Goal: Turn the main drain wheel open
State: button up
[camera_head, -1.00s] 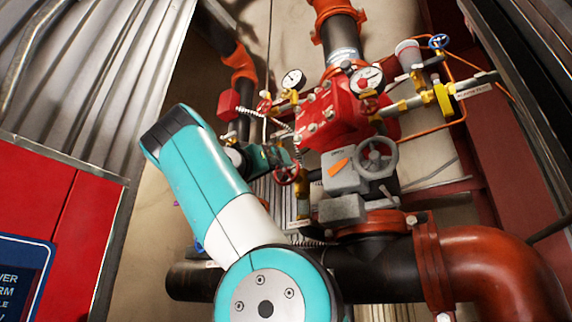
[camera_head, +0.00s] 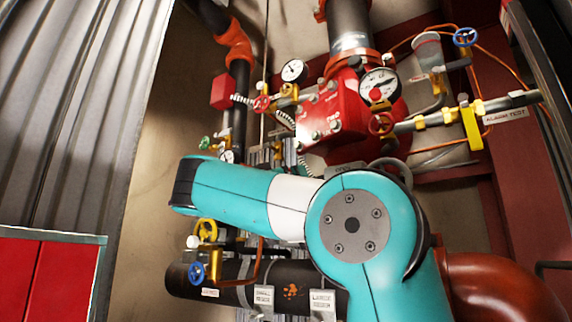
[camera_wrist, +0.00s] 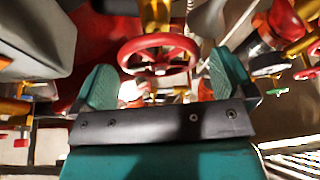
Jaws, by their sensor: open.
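A red handwheel (camera_wrist: 160,41) hangs under a brass valve body in the wrist view. It appears between and just beyond the two teal fingers of my gripper (camera_wrist: 162,70). The fingers are spread apart with nothing held; I cannot tell whether either one touches the rim. No readable label shows on this wheel, so I cannot confirm that it is the main drain wheel. In the head view my arm covers the middle of the pipework and hides most of the gripper and this wheel.
Two gauges (camera_head: 379,84) and a red valve body (camera_head: 335,120) stand behind my arm. The alarm test line (camera_head: 505,115) is at the right. A red cabinet (camera_head: 50,280) stands at left.

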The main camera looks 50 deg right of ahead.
jog(key=shift+p+x, duration=0.75)
jog(key=shift+x, duration=0.5)
jog(key=shift+f, duration=0.1)
jog(key=c, duration=0.8)
